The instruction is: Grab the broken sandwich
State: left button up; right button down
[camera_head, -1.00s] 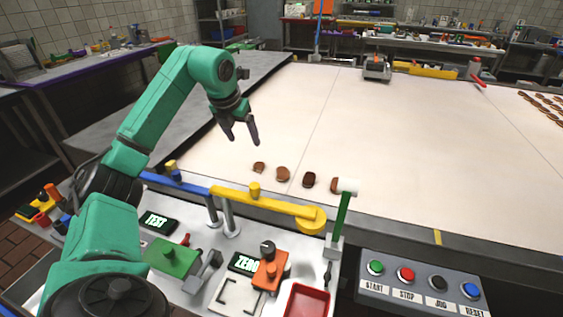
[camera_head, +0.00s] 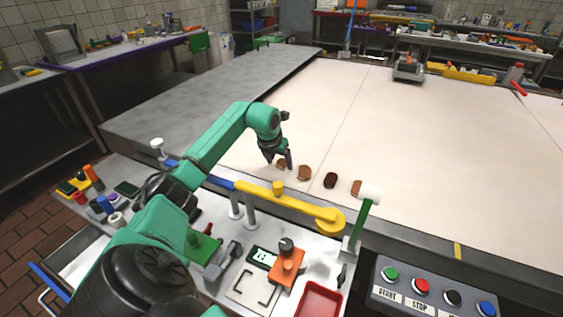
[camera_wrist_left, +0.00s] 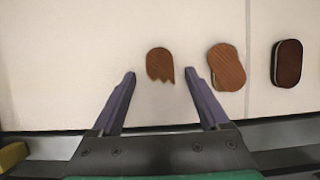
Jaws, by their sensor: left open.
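The broken sandwich (camera_wrist_left: 160,65) lies flat on the pale belt surface. It is brown, with a jagged edge facing my left gripper. In the head view the broken sandwich (camera_head: 281,165) is partly hidden by my fingers. My left gripper (camera_head: 279,162) is open and empty, low over the belt beside it. In the wrist view the broken sandwich lies just beyond the fingertips of my left gripper (camera_wrist_left: 160,76), between their lines. A whole brown sandwich (camera_wrist_left: 227,67) lies to its right, close to the right finger. My right gripper is not in view.
A darker sandwich (camera_wrist_left: 288,63) and another sandwich (camera_head: 357,188) lie further right in the row. A yellow bar (camera_head: 280,200) runs along the belt's near edge, with a white-topped green post (camera_head: 361,222) at its right.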

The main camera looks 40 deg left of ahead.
pick_arm(q)
grip_shut()
